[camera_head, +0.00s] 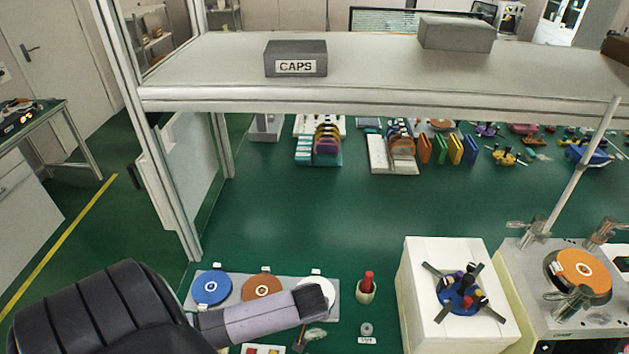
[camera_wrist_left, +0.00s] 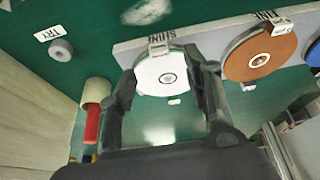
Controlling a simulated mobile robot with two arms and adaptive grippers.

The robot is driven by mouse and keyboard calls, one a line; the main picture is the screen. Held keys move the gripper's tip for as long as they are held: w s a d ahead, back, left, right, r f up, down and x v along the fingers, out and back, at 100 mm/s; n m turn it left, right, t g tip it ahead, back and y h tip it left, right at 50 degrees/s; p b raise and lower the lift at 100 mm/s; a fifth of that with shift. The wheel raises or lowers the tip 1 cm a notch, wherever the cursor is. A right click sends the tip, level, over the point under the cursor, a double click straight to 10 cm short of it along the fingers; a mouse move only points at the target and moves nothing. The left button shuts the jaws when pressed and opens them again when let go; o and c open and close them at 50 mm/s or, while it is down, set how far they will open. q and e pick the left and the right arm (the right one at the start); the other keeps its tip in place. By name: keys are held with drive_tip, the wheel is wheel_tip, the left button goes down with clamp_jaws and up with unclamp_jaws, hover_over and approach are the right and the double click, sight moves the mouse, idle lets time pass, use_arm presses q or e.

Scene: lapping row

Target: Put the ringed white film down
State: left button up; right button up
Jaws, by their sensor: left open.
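The white film (camera_wrist_left: 160,74) is a round disc with a dark ring mark at its centre. It lies at the end of a grey board (camera_wrist_left: 215,38) with a small label clip at its edge. In the head view the film (camera_head: 316,276) is partly hidden by my left gripper. My left gripper (camera_wrist_left: 163,72) is open, with one finger on each side of the film in the wrist view. I cannot tell whether the fingers touch it. In the head view the gripper (camera_head: 312,300) reaches in from the left. My right gripper is not in view.
An orange-brown disc (camera_head: 262,285) and a blue disc (camera_head: 211,288) lie on the same board. A cup with a red stick (camera_head: 367,287), a small grey ring (camera_head: 366,329) and a white block (camera_head: 416,293) stand to the right. The shelf (camera_head: 370,80) spans above.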

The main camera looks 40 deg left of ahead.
use_arm(q)
drive_tip(key=p+x, duration=0.1)
drive_tip(key=x, duration=0.3)
drive_tip(key=shift+w+a+f+p, duration=0.1)
drive_tip(key=shift+f+p, duration=0.2)
drive_tip(key=shift+w+f, duration=0.1)
drive_tip(key=shift+f, duration=0.25)
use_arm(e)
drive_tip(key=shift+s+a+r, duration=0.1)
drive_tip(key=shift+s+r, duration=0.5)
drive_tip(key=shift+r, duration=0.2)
use_arm(q)
drive_tip(key=shift+c, duration=0.5)
clamp_jaws()
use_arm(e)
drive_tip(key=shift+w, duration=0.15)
